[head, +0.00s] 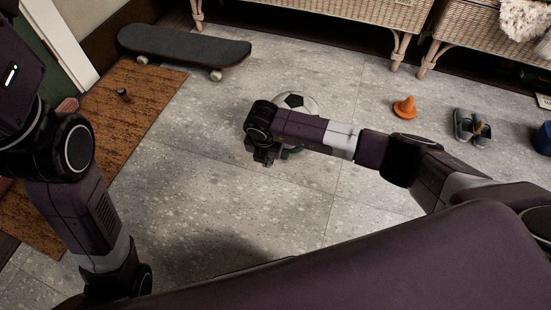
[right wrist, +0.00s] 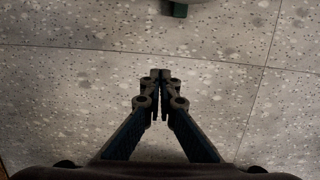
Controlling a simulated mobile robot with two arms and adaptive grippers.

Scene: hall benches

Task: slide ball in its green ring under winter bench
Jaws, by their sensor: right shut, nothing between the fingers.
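The black and white ball (head: 297,102) sits on the floor in the head view, partly hidden behind my right arm. A small dark green piece, seemingly of its ring (head: 291,153), shows below the arm; the rest is hidden. In the right wrist view a green piece (right wrist: 174,10) shows at the top edge. My right gripper (head: 266,160) is low over the floor on the near side of the ball. Its fingertips (right wrist: 160,75) are together and empty, apart from the green piece. My left arm is at the left, its gripper out of frame.
Wicker benches (head: 330,14) (head: 462,27) stand at the back; I cannot tell which is the winter one. A white fluffy item (head: 524,20) lies on the right one.

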